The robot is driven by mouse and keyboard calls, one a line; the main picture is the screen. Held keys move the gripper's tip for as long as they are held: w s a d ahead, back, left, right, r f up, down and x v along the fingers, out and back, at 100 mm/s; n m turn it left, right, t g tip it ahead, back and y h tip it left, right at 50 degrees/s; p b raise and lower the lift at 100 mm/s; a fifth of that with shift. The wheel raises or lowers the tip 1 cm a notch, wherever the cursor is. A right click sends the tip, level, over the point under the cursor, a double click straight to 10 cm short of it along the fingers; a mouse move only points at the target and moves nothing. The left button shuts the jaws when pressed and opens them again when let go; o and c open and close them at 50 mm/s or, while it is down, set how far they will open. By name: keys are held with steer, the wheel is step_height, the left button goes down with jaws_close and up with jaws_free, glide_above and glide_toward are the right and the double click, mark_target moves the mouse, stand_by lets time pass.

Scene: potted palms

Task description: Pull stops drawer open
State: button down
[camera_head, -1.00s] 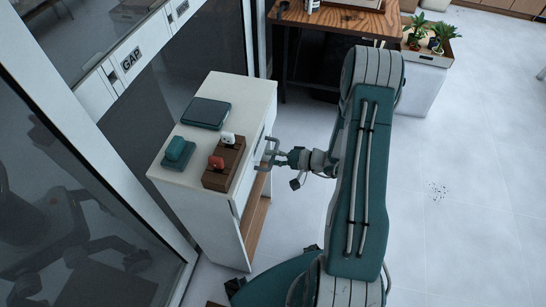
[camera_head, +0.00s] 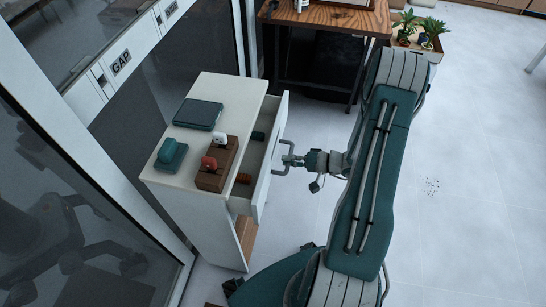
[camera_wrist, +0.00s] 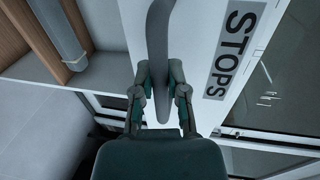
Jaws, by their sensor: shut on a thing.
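The stops drawer (camera_head: 265,186) is the top drawer of a white cabinet (camera_head: 205,225) and stands part way out toward my arm. Inside it I see a dark green item and an orange-brown item. In the wrist view its white front carries a STOPS label (camera_wrist: 235,50). My gripper (camera_head: 290,161) is shut on the grey bar handle (camera_head: 279,160) on the drawer front. In the wrist view the two fingers (camera_wrist: 160,88) close on either side of the handle (camera_wrist: 158,40).
On the cabinet top are a dark flat pad (camera_head: 198,114), a teal block (camera_head: 171,154) and a brown wooden holder (camera_head: 217,165) with a red and a white piece. A wooden table (camera_head: 325,18) and potted plants (camera_head: 420,30) stand behind.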

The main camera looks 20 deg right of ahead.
steer(key=f+v, duration=0.2)
steer(key=v, duration=0.7)
steer(key=shift+s, duration=0.25)
steer(key=shift+d+f, duration=0.1)
steer(key=c, duration=0.6)
jaws_free()
steer(key=shift+c, duration=0.2)
steer(key=shift+w, duration=0.1)
steer(key=v, duration=1.2)
steer(key=shift+d+f, duration=0.1)
steer(key=shift+d, duration=0.05)
